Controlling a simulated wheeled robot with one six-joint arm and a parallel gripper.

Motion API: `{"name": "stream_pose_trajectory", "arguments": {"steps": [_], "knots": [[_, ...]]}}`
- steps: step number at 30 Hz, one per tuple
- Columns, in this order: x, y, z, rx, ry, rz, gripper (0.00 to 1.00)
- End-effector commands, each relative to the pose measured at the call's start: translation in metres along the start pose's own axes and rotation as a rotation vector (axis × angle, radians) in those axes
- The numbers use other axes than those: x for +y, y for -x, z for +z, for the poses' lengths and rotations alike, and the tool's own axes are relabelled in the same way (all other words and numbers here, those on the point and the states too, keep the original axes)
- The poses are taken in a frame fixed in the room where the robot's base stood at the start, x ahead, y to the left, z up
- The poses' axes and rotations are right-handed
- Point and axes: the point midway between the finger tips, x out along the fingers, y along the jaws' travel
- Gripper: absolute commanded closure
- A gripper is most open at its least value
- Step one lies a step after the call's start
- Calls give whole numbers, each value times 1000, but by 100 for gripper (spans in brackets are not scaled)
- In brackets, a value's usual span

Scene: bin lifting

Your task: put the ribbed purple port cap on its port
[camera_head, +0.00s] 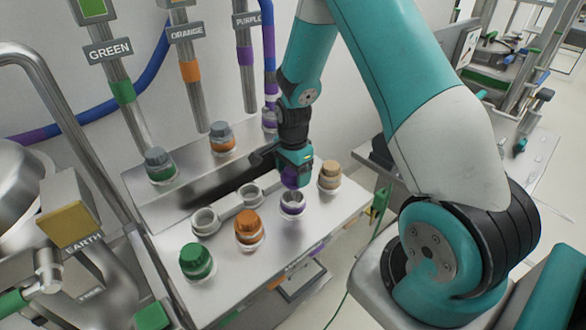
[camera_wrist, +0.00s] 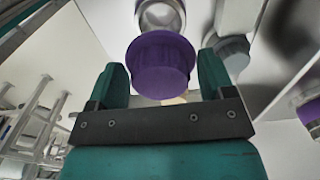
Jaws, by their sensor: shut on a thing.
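The purple cap (camera_head: 289,179) is between the fingers of my gripper (camera_head: 294,166), which is shut on it. It also shows large in the wrist view (camera_wrist: 160,68), between the two teal fingers. In the head view the cap hangs just above an open metal port (camera_head: 292,205) with a purple ring, in the front row of the bench. I cannot tell whether cap and port touch. An open metal port (camera_wrist: 162,14) shows beyond the cap in the wrist view.
Grey-topped fittings (camera_head: 160,164) stand behind, below labelled pipes (camera_head: 192,85). The bench (camera_head: 228,284) is bare along its front edge.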

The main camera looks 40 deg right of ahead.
Motion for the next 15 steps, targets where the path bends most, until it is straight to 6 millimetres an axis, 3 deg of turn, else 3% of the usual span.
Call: {"name": "stream_pose_trajectory", "arguments": {"steps": [15], "knots": [[0,7,4,0,1,0,57]]}}
